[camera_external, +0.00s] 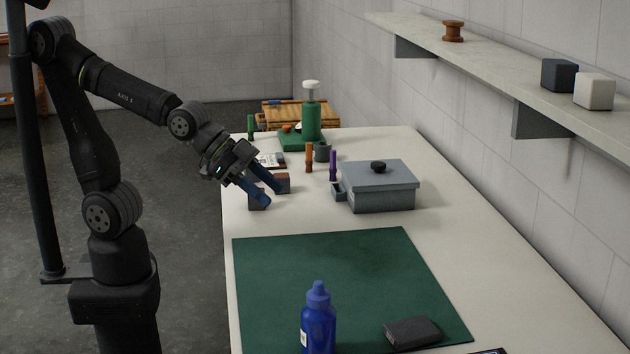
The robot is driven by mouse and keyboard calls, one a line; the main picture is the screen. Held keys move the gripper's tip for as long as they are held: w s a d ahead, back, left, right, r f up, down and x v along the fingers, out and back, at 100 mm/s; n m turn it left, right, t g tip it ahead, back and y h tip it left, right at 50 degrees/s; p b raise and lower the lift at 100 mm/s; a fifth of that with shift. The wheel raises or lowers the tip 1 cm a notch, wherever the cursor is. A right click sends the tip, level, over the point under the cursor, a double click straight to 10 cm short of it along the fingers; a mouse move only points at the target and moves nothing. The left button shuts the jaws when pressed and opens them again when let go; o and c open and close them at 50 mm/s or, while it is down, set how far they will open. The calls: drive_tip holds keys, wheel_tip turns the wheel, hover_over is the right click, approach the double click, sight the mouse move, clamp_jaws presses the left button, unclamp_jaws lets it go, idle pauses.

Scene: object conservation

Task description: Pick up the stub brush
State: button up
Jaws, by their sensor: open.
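No object is plainly recognisable as the stub brush at this size. Short upright sticks are the closest in shape: an orange-brown one (309,158), a purple one (333,165) and a green one (250,127) at the far left edge. My gripper (273,196) has blue fingers spread apart and pointing down to the right, low over the left side of the table. Nothing shows between them.
A grey lidded box (380,190) stands right of my gripper. A green mat (320,260) in front holds a blue bottle (318,322) and dark block (412,332). A wall shelf (490,70) runs right.

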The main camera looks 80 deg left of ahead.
drive_tip(key=w+r, duration=0.1)
drive_tip(key=w, duration=0.4)
drive_tip(key=n+y, duration=0.5)
drive_tip(key=n, duration=0.1)
hover_over(309, 158)
drive_tip(key=s, duration=1.1)
wheel_tip(309, 158, down, 5)
drive_tip(key=x, duration=1.7)
drive_tip(key=shift+w+a, duration=0.2)
clamp_jaws()
